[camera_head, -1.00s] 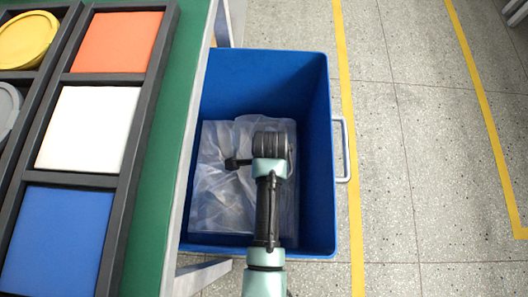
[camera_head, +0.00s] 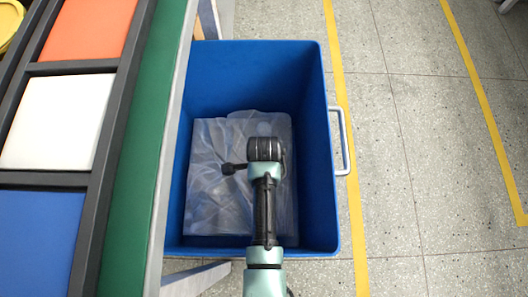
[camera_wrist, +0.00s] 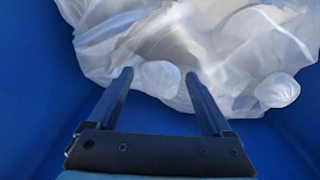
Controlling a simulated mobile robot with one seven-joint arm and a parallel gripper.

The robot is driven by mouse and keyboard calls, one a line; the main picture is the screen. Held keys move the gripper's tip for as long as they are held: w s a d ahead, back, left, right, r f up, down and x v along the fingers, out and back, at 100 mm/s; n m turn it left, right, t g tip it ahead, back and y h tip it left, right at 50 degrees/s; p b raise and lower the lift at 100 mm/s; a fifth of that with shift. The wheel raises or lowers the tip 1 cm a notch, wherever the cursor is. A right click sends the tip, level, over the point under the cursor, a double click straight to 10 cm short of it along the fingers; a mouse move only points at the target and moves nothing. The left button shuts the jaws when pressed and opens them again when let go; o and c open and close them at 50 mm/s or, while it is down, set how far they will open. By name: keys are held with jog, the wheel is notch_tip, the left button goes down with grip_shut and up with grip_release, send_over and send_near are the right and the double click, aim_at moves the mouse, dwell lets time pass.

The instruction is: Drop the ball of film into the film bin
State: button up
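The film bin (camera_head: 325,190) is a deep blue open box with a white handle on its right side, in the head view. Clear crumpled film (camera_head: 215,200) lies in it. My arm reaches over the bin, and its wrist hides my gripper in the head view. In the wrist view my gripper (camera_wrist: 160,76) points down into the bin with its two fingers apart. A small round ball of film (camera_wrist: 158,79) shows between the fingertips, with gaps on both sides. Its height against the fingertips I cannot tell. A second round clump of film (camera_wrist: 277,90) lies to the right.
A green-edged bench (camera_head: 145,150) stands left of the bin. It carries a black rack with orange, white (camera_head: 58,122) and blue squares. Yellow floor lines (camera_head: 345,120) run right of the bin, where the speckled floor is clear.

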notch_tip(320, 180, up, 12)
jog(key=p, duration=0.6)
jog(key=shift+r, duration=0.25)
